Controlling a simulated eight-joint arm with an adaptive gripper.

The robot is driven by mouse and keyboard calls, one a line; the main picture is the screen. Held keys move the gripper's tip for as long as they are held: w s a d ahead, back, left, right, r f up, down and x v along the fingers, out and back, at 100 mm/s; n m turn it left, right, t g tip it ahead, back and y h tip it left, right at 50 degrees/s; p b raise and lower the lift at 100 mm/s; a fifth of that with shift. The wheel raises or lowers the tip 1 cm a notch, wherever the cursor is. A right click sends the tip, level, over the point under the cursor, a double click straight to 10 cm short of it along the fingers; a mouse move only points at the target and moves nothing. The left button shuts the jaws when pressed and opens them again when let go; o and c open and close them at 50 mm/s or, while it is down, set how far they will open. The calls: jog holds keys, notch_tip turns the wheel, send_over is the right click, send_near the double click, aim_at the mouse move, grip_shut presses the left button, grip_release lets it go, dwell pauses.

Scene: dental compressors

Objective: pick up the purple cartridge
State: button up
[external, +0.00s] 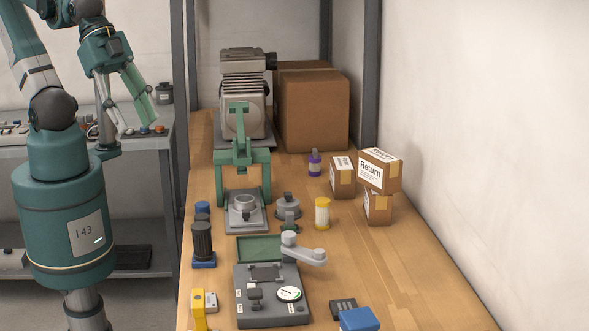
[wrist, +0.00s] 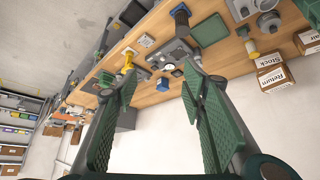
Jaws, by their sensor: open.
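The purple cartridge (external: 315,164) stands upright on the wooden bench in the external view. It has a dark cap and a pale label band, and sits left of the stacked boxes and in front of the large cardboard box. I cannot make it out in the wrist view. My gripper (external: 139,128) is at the left, off the bench and well away from the cartridge. In the wrist view my gripper (wrist: 156,84) has its two green ridged fingers spread wide with nothing between them.
Labelled boxes (external: 380,172) are stacked right of the cartridge. A green press (external: 240,155) and a compressor (external: 243,85) stand to its left. A yellow-white cartridge (external: 322,213) and a grey-handled device (external: 270,295) are nearer.

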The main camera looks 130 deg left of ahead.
dwell(0.3)
jog(key=w+a+f+n+g+y, duration=0.15)
jog(key=w+a+n, duration=0.35)
jog(key=a, duration=0.8)
jog(key=w+a+n+g, duration=0.25)
jog(key=w+a, duration=0.45)
jog(key=a, duration=0.5)
jog(key=n+g+h, duration=0.1)
jog(key=n+g, duration=0.2)
jog(key=n, duration=0.7)
send_near(315, 150)
jog(key=f, duration=0.6)
jog(key=shift+w+d+f, duration=0.1)
jog(key=shift+w+d, duration=0.2)
jog(key=shift+w, duration=0.1)
jog(key=shift+s+a+f+h, duration=0.25)
jog(key=shift+s+a+f, duration=0.1)
jog(key=shift+a+f, duration=0.05)
